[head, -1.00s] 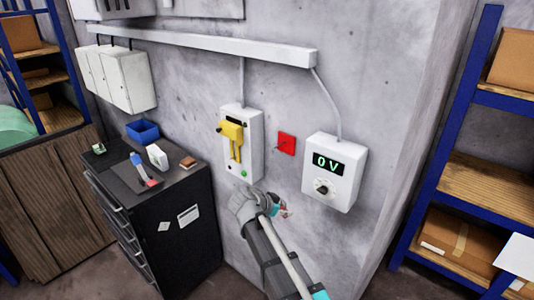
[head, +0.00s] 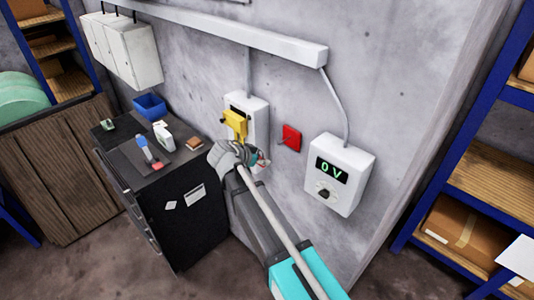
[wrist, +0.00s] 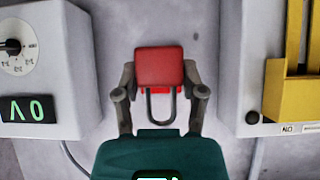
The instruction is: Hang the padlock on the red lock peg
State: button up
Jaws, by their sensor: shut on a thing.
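The padlock (wrist: 160,67) has a red body and a dark grey shackle, which points down in the wrist view. My gripper (wrist: 160,80) is shut on the padlock's body, one finger on each side. In the head view my gripper (head: 262,158) is below and left of the red lock peg plate (head: 291,138) on the wall, and the padlock is only a small red patch. A thin peg shows at the plate. In the wrist view, brighter red edges of the plate (wrist: 146,90) show behind the padlock, which hides most of it. Padlock and peg contact cannot be told.
A white box with a yellow handle (head: 236,122) is left of the plate, partly behind my gripper. A white box reading 0 V (head: 338,176) is to the right. A black cabinet (head: 190,222) with small items stands at left. Blue shelving (head: 440,190) stands at right.

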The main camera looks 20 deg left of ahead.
jog(key=shift+w+d, duration=0.35)
jog(key=w+d+f+b, duration=0.1)
jog(key=w+d, duration=0.2)
jog(key=w, duration=0.5)
jog(key=shift+f, duration=0.15)
dwell(1.5)
jog(key=shift+w+d, duration=0.1)
dwell(0.6)
jog(key=o, duration=1.3)
